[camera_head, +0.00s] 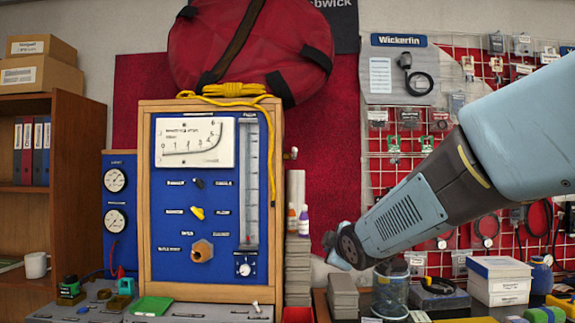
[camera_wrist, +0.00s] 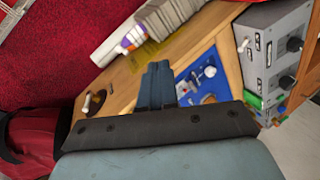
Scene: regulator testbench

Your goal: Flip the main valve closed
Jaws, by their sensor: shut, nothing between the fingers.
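The testbench is a wooden cabinet (camera_head: 278,200) with a blue panel (camera_head: 170,265). The panel carries a black knob (camera_head: 198,184), a yellow knob (camera_head: 197,212) and a brass-coloured hex fitting (camera_head: 202,250); their labels are too small to read. A small handle (camera_head: 291,154) sticks out of the cabinet's right side and shows at left in the wrist view (camera_wrist: 95,103). A pale lever (camera_head: 257,307) stands on the grey base. I cannot tell which is the main valve. My gripper (camera_wrist: 158,68) is shut and empty, over the cabinet in the wrist view. Its fingers are not clear in the head view.
Grey stacked blocks (camera_head: 298,268) and small bottles (camera_head: 304,220) stand right of the cabinet. A glass jar (camera_head: 390,292) and white boxes (camera_head: 500,285) stand on the bench at right. A red bag (camera_head: 290,40) and yellow rope (camera_head: 235,91) lie on top of the cabinet.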

